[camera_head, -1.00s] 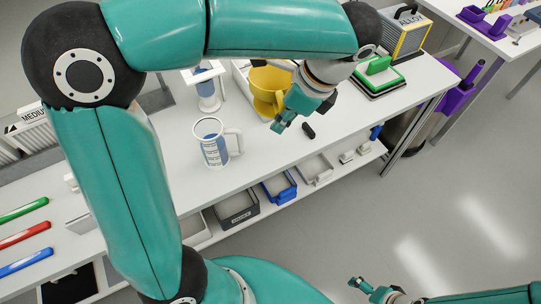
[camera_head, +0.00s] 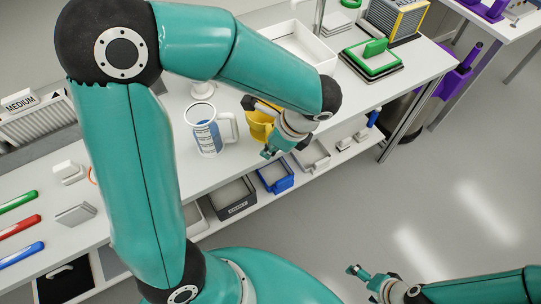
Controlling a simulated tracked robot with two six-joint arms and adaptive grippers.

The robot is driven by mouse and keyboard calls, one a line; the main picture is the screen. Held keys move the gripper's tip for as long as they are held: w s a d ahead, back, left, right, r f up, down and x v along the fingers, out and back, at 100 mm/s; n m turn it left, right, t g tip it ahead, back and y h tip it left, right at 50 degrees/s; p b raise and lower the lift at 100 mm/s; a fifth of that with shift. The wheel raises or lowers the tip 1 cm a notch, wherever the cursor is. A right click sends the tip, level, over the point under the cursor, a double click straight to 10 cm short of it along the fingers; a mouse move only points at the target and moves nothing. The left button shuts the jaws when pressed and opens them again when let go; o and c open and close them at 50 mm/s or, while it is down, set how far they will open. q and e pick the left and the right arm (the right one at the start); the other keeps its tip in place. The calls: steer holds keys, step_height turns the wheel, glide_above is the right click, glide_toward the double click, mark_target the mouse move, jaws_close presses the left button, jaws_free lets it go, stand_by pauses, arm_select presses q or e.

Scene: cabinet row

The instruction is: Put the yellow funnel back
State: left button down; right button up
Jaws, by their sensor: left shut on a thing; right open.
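The yellow funnel (camera_head: 257,124) shows in the head view beside the graduated jug, partly hidden behind my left gripper. My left gripper (camera_head: 259,130) is shut on the funnel, close to the front edge of the white counter. I cannot tell whether the funnel touches the counter. My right gripper (camera_head: 362,278) is open and empty at the bottom right, over the floor and away from the counter.
A white jug with blue marking (camera_head: 207,138) stands just left of the funnel. Behind are a white tray (camera_head: 303,45) and a green-topped pad (camera_head: 372,58). Below the counter, a shelf holds a blue bin (camera_head: 276,176) and a dark bin (camera_head: 233,198). Open floor lies right.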

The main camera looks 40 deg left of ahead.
arm_select(q)
steer(key=shift+f+b, duration=0.3)
steer(key=shift+f, duration=1.75)
steer(key=shift+f, duration=0.1)
steer(key=c, duration=1.2)
jaws_free()
